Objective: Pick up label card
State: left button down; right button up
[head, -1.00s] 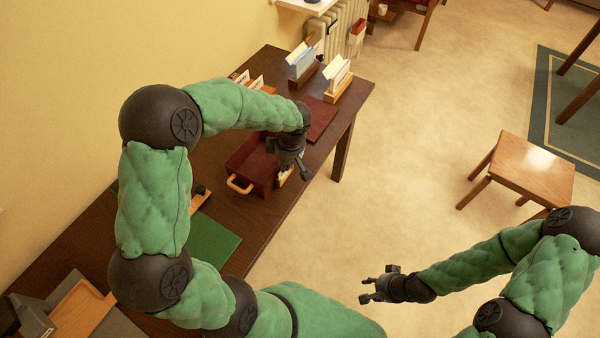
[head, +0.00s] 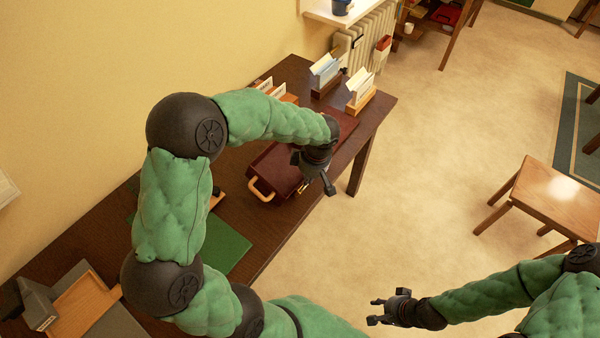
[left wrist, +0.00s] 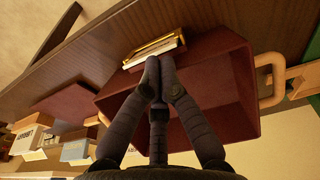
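The label card (left wrist: 155,50) shows in the left wrist view as a small pale strip with a yellow-gold frame, beside the rim of a dark red tray (left wrist: 230,85). In the head view only a small yellowish bit of it shows below my left gripper (head: 316,180). In the left wrist view the fingertips of my left gripper (left wrist: 159,62) come close together at the card's near edge and overlap it. I cannot tell whether they grip it. My right gripper (head: 377,311) is empty, with its fingers apart, over open floor.
The tray has wooden handles and sits on the dark desk (head: 285,225). Card holders (head: 361,92) stand at the desk's far end. A green mat (head: 225,245) and a wooden tray (head: 85,302) lie nearer. A wooden stool (head: 560,195) stands on the floor to the right.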

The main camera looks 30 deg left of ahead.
pick_arm(q)
jog(key=shift+s+d+f, duration=0.3)
jog(key=shift+d+f, duration=0.45)
jog(key=shift+d, duration=0.2)
jog(key=shift+d+b, duration=0.4)
jog(key=shift+d, duration=0.1)
jog(key=shift+r, duration=0.25)
jog(key=shift+w+a+r, duration=0.1)
jog(key=shift+w+r, duration=0.05)
jog(key=shift+r, duration=0.05)
